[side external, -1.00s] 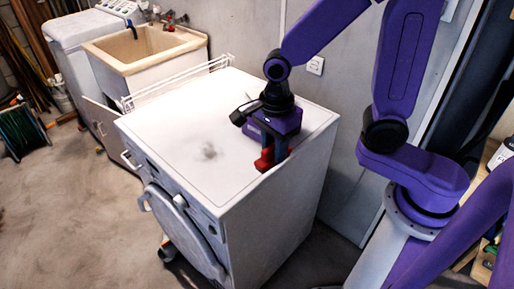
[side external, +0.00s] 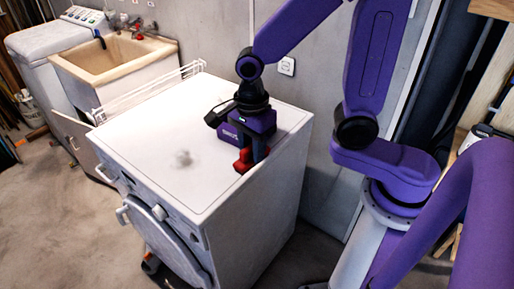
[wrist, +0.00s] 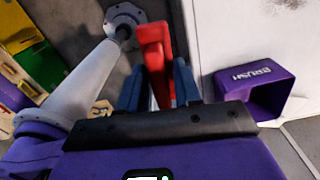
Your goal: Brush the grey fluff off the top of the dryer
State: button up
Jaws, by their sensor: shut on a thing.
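The dryer (side external: 150,130) is white, with a patch of grey fluff (side external: 183,159) near the middle of its flat top. My gripper (side external: 247,160) is low over the dryer's right edge, pointing down, to the right of the fluff and apart from it. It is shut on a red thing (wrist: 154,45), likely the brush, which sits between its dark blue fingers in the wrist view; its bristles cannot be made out. A purple box (wrist: 262,90) marked BRUSH sits on the dryer top beside my gripper. The fluff is not in the wrist view.
A white wire rack (side external: 150,92) stands along the dryer's back left edge, with a sink (side external: 110,62) and a white washing machine (side external: 45,40) beyond. The grey wall is behind. The dryer top left of my gripper is clear apart from the fluff.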

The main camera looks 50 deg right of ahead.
jog(key=w+a, duration=0.4)
jog(key=w, duration=1.2)
jog(key=w+d+f, duration=0.1)
jog(key=w+f, duration=0.2)
jog(key=w, duration=0.5)
jog(key=w+f, duration=0.3)
jog(key=w, duration=0.4)
jog(key=shift+w+d+f, duration=0.1)
jog(key=shift+f, duration=1.65)
jog(key=shift+w+d+f, duration=0.1)
jog(key=shift+f, duration=1.65)
jog(key=shift+s+f, duration=0.2)
jog(key=shift+s, duration=0.05)
jog(key=shift+c, duration=0.3)
jog(key=shift+s, duration=5.35)
jog(key=shift+s+d, duration=0.15)
jog(key=shift+d, duration=0.05)
jog(key=shift+w+d, duration=0.35)
jog(key=shift+w, duration=0.1)
jog(key=shift+w+f, duration=0.1)
jog(key=shift+w, duration=5.2)
jog(key=shift+d, duration=0.75)
jog(key=shift+s+a, duration=0.1)
jog(key=shift+s, duration=5.7)
notch_tip(320, 180, up, 8)
